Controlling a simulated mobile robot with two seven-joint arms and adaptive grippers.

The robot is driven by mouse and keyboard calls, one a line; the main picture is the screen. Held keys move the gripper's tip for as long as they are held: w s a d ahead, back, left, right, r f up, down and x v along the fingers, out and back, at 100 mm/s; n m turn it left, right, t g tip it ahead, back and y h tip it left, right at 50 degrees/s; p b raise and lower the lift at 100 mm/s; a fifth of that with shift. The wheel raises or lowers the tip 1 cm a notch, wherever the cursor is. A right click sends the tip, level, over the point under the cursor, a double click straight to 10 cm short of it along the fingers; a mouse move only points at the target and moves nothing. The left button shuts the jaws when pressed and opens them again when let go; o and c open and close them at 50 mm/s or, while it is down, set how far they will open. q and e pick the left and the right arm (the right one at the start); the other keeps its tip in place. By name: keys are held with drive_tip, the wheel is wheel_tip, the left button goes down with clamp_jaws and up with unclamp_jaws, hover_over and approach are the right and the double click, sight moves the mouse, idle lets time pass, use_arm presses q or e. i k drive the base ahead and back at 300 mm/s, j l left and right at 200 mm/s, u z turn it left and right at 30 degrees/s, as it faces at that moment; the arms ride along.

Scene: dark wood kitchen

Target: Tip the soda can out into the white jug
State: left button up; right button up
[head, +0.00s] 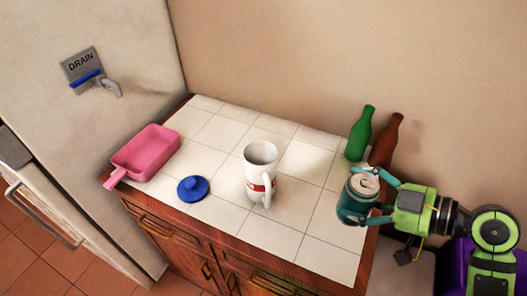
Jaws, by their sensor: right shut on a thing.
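The white jug (259,172) stands upright on the tiled counter, open at the top, with a red band and a handle on its near side. The soda can (357,196) is teal with a silver top, upright or nearly so, to the right of the jug. My right gripper (367,197) comes in from the right and is shut on the can, its fingers around the sides. I cannot tell whether the can touches the counter. My left gripper is not in view.
A blue lid (193,188) lies left of the jug, and a pink pan (147,153) sits at the counter's left edge. A green bottle (360,136) and a brown bottle (385,142) stand behind the can. Bare tiles lie between jug and can.

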sight(260, 157)
drive_tip(key=j+z, duration=0.3)
drive_tip(key=j, duration=0.25)
drive_tip(key=k+j+z, duration=0.1)
drive_tip(key=j+z, duration=0.2)
drive_tip(key=j, duration=0.25)
drive_tip(key=i+j+z, duration=0.1)
drive_tip(key=j, duration=0.2)
drive_tip(key=i+j+z, duration=0.1)
drive_tip(key=j, duration=0.2)
drive_tip(key=j+z, duration=0.1)
drive_tip(key=j, duration=0.25)
drive_tip(key=i, duration=0.05)
